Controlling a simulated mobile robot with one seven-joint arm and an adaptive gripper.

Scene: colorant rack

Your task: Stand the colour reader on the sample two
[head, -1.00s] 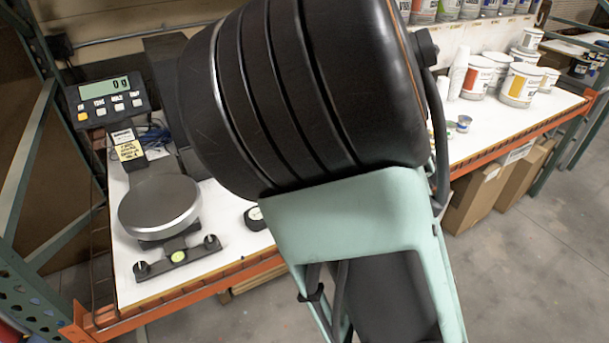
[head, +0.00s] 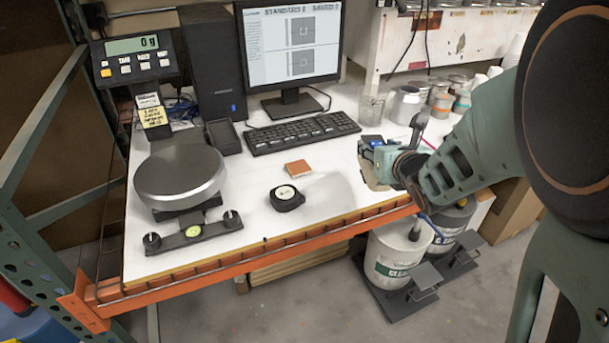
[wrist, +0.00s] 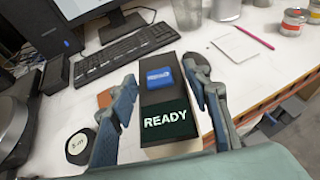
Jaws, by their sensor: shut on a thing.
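The colour reader (wrist: 165,98) is a dark box with a blue top part and a screen reading READY. My gripper (wrist: 163,76) is shut on it, one blue-grey finger on each side. In the head view my gripper (head: 378,162) is over the right part of the bench, and little of the reader shows besides a blue patch. A flat orange-brown square (head: 297,168) lies on the white bench left of my gripper; no label is legible on it. The left finger partly hides it in the wrist view (wrist: 104,98). I cannot tell whether it is sample two.
A black tape measure (head: 286,197) lies near the front edge. A keyboard (head: 302,132) and monitor (head: 291,45) stand behind. A scale (head: 180,172) is at left. A glass beaker (head: 373,103) and cans (head: 406,104) stand at back right. The bench between tape measure and gripper is clear.

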